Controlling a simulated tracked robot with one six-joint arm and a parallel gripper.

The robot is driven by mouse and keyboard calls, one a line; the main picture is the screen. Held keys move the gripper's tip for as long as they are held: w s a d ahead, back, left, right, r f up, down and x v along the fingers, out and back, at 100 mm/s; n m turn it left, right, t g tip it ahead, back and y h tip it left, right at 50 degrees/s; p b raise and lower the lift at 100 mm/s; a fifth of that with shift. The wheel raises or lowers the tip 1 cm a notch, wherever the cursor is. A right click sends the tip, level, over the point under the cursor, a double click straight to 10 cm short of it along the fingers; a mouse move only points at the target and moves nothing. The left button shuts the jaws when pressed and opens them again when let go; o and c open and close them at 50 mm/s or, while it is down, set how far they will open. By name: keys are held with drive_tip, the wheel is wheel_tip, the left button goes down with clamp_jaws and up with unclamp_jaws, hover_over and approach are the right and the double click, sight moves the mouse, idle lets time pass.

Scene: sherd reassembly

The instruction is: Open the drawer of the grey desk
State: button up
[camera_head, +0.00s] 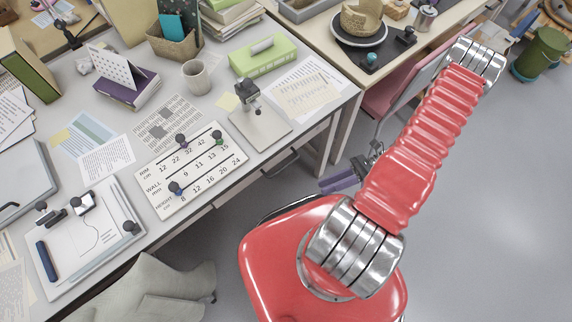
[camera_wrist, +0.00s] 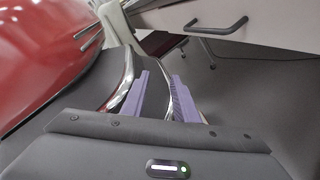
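The grey desk (camera_head: 262,158) fills the left of the head view, its top crowded with things. In the wrist view a pale drawer front (camera_wrist: 275,14) runs along the upper right, with a dark bar handle (camera_wrist: 216,27) on it. The drawer looks shut, though only part of it shows. My gripper (camera_wrist: 160,78) has two purple fingers with a clear gap between them and nothing held. The handle is apart from the fingers, beyond them and to the upper right. In the head view my gripper (camera_head: 340,182) is low, beside the desk's right front corner.
A pale draped chair (camera_head: 160,285) stands at the desk's front, lower left. A second table (camera_head: 315,45) with a pink chair (camera_head: 390,95) is behind. A green bin (camera_head: 542,52) stands at the far right. The grey floor (camera_head: 480,210) on the right is clear.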

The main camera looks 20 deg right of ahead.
sight(286, 165)
wheel_tip(286, 165, down, 4)
drive_tip(key=w+a+f+m+t+y, duration=0.1)
drive_tip(key=w+m+t+y, duration=0.1)
drive_tip(key=m+t, duration=0.4)
drive_tip(key=w+d+m, duration=0.1)
drive_tip(key=m, duration=0.1)
drive_tip(key=w+d+r+m+t, duration=0.1)
drive_tip(key=m, duration=0.2)
drive_tip(key=w+d+r+m+t, duration=0.1)
drive_tip(key=m, duration=0.1)
drive_tip(key=shift+w+d+r+m, duration=0.1)
drive_tip(key=shift+w+r+m, duration=0.15)
drive_tip(key=shift+w+m, duration=0.05)
drive_tip(key=shift+f+x, duration=0.1)
drive_tip(key=shift+x, duration=3.35)
drive_tip(key=shift+f+x, duration=0.15)
drive_tip(key=shift+x, duration=3.35)
drive_tip(key=shift+c, duration=0.4)
drive_tip(key=c, duration=0.6)
clamp_jaws()
